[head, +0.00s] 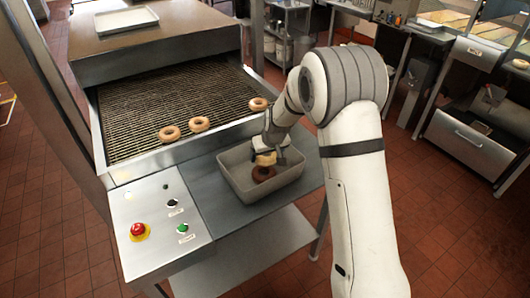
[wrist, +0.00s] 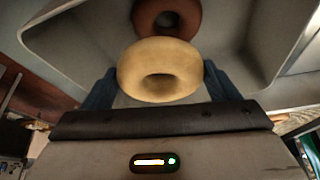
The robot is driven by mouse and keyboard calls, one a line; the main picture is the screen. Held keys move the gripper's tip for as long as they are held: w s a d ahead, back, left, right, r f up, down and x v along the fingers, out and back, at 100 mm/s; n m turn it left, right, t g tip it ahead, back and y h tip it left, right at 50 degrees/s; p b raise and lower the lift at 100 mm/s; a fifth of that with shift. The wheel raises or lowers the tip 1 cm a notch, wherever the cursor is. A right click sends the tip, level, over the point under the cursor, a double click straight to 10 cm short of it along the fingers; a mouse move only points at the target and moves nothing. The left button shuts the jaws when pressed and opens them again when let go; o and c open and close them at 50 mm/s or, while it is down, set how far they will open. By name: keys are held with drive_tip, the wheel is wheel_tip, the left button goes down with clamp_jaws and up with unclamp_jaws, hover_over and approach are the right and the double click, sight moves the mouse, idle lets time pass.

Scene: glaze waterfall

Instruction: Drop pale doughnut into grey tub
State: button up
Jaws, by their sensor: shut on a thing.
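The pale doughnut (head: 265,159) is held by my gripper (head: 266,155) over the grey tub (head: 235,184). In the wrist view the pale doughnut (wrist: 160,70) sits between the two dark fingers of my gripper (wrist: 158,84). The grey tub (wrist: 75,35) opens beneath it in that view. A dark brown doughnut (head: 263,174) lies in the tub, and it also shows in the wrist view (wrist: 166,16), partly covered by the pale one. The height of the pale doughnut above the tub floor is hard to tell.
Several light brown doughnuts, one of them at the front (head: 169,133), lie on the mesh conveyor (head: 160,105) behind the tub. The tub stands on a steel table (head: 200,170). A control panel (head: 155,220) with a red button (head: 138,230) is at the left.

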drive_tip(key=o, duration=0.9)
drive_tip(key=shift+b+v, duration=0.55)
drive_tip(key=shift+v, duration=3.4)
drive_tip(key=s+d+r+m, duration=0.1)
drive_tip(key=s+d+r, duration=0.2)
drive_tip(key=s, duration=0.7)
drive_tip(key=s+d+r+m+h, duration=0.1)
drive_tip(key=s+d+r, duration=0.3)
drive_tip(key=s+d, duration=0.4)
drive_tip(key=s+d+r+m+g, duration=0.1)
drive_tip(key=s+d, duration=0.4)
drive_tip(key=s, duration=0.9)
wheel_tip(320, 180, up, 3)
drive_tip(key=shift+d+f+m+h, duration=0.2)
drive_tip(key=shift+d+m+h, duration=0.2)
drive_tip(key=shift+m, duration=0.5)
